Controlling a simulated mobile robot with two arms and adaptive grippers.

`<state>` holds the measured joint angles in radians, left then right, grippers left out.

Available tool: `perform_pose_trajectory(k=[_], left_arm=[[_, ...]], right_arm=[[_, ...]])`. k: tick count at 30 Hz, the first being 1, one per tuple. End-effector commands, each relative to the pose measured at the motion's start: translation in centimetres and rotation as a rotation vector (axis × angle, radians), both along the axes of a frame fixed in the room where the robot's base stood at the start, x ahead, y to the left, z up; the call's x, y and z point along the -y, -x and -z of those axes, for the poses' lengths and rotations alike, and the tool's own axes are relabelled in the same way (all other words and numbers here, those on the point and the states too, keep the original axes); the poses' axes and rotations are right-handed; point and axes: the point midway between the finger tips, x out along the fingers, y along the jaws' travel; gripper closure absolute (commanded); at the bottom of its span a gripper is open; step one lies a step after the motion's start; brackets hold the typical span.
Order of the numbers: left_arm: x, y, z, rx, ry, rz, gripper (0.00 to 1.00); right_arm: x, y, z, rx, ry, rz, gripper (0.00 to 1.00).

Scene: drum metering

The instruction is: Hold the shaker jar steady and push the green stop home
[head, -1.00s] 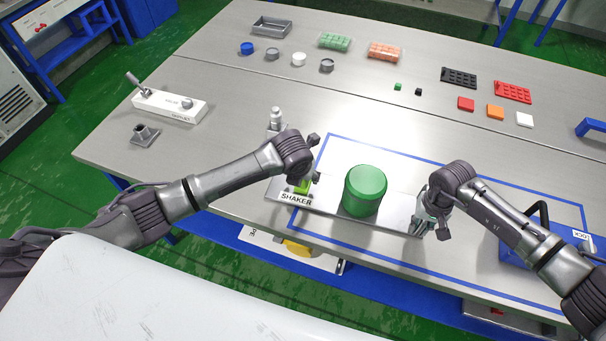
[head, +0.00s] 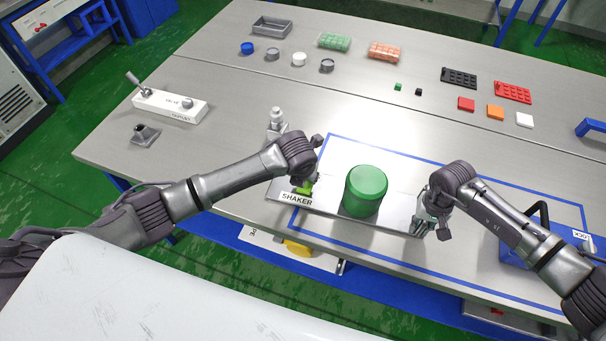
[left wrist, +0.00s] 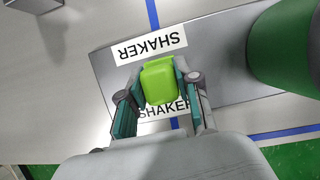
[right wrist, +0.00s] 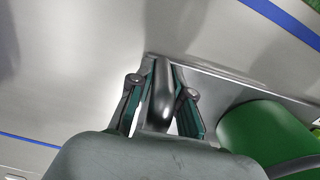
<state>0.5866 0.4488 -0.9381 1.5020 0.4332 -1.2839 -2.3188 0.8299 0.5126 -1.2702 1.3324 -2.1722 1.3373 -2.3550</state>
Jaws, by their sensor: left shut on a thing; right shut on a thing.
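The green shaker jar (head: 365,191) stands upright on a grey base plate (head: 395,222) labelled SHAKER, and part of it shows in both wrist views. My left gripper (head: 306,187) is at the plate's left end, shut on the lime-green stop (left wrist: 160,80), which sits between its fingers in the left wrist view. The stop is apart from the jar. My right gripper (head: 428,222) is at the plate's right end. In the right wrist view it is shut on a dark rounded handle (right wrist: 164,95) beside the jar. The stop's lower end is hidden.
A blue outline (head: 460,165) surrounds part of the work area. A white valve block (head: 170,106) is at left, and a blue tray (head: 520,250) is behind my right arm. Caps, colored blocks and racks stand along the back. The table between is mostly clear.

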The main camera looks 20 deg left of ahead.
Motion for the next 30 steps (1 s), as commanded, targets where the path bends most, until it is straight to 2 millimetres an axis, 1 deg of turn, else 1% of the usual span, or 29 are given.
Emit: perform_pose_trajectory(k=[1,3,6,9,12,19,20,24,30], left_arm=[[1.6,0.1,-0.1,-0.001,0.009,0.006,1.00],[3.3,0.0,-0.1,0.000,0.009,0.006,1.00],[5.3,0.0,-0.1,0.000,0.010,0.006,1.00],[6.5,0.1,0.0,0.000,0.011,0.006,1.00],[6.9,0.1,0.0,-0.001,0.009,0.006,1.00],[7.0,0.1,0.0,-0.001,0.011,0.007,1.00],[7.0,0.1,0.0,-0.001,0.011,0.007,0.64],[7.0,0.1,-0.1,0.000,0.011,0.007,0.42],[7.0,0.1,-0.1,0.001,0.012,0.007,0.42]], right_arm=[[-0.2,-0.1,-0.1,0.002,-0.004,-0.001,1.00],[-0.2,-0.1,-0.1,0.002,-0.005,-0.002,1.00],[-0.3,-0.1,-0.1,0.002,-0.006,-0.002,1.00],[-0.3,-0.1,-0.1,0.003,-0.006,-0.003,1.00],[-0.3,-0.1,-0.1,0.003,-0.007,-0.003,1.00],[-0.5,0.0,-0.1,0.003,-0.009,-0.003,1.00],[-0.5,0.0,-0.1,0.003,-0.010,-0.003,1.00],[-0.5,0.0,-0.1,0.003,-0.010,-0.004,1.00],[-0.6,0.0,-0.1,0.003,-0.011,-0.005,1.00]])
